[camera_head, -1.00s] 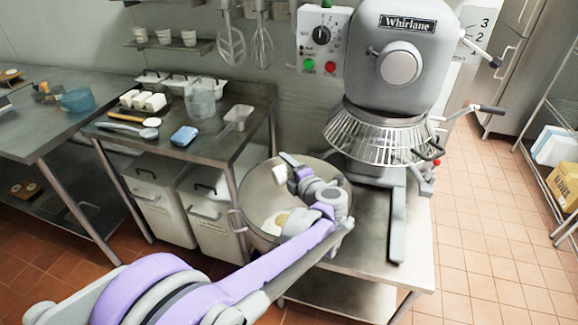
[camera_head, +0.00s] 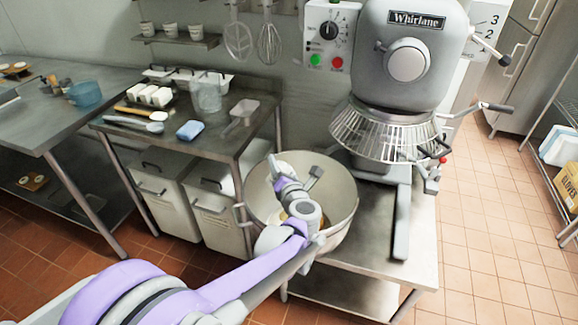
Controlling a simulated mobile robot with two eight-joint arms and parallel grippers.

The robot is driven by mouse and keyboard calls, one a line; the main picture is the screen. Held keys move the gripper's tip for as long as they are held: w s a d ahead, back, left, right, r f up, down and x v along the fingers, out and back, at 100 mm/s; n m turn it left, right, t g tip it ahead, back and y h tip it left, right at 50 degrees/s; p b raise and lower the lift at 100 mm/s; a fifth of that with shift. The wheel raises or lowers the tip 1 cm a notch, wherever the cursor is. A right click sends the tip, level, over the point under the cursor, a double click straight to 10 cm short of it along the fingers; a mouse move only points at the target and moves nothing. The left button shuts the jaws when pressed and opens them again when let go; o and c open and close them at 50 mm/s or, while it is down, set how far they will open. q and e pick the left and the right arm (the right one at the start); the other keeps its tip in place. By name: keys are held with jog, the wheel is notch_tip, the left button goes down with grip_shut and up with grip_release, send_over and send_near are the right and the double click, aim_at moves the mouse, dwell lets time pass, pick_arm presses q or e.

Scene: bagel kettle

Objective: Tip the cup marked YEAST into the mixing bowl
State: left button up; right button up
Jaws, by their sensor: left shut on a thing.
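The steel mixing bowl (camera_head: 345,215) stands on the mixer's low table, left of the mixer's column. My left arm reaches over its front rim. My left gripper (camera_head: 298,172) is over the inside of the bowl, shut on a small white cup (camera_head: 283,164). The cup appears tilted, and I cannot read any YEAST mark on it. Some pale and yellowish material shows low in the bowl, mostly hidden by my arm. I cannot see whether anything is pouring from the cup. My right gripper is not in view.
The mixer (camera_head: 410,60) with its wire guard (camera_head: 385,132) stands close right of the bowl. The steel side table (camera_head: 220,140) at left holds white cups (camera_head: 160,97), a clear jug (camera_head: 207,95), a blue sponge (camera_head: 190,130) and a scoop (camera_head: 242,112). Open floor lies right.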

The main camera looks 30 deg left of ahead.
pick_arm(q)
jog(key=s+a+n+t, duration=0.1)
jog(key=s+a+n, duration=0.4)
jog(key=a, duration=0.4)
jog(key=shift+s+r+t, duration=0.15)
jog(key=shift+s+t, duration=0.15)
jog(key=shift+s, duration=0.15)
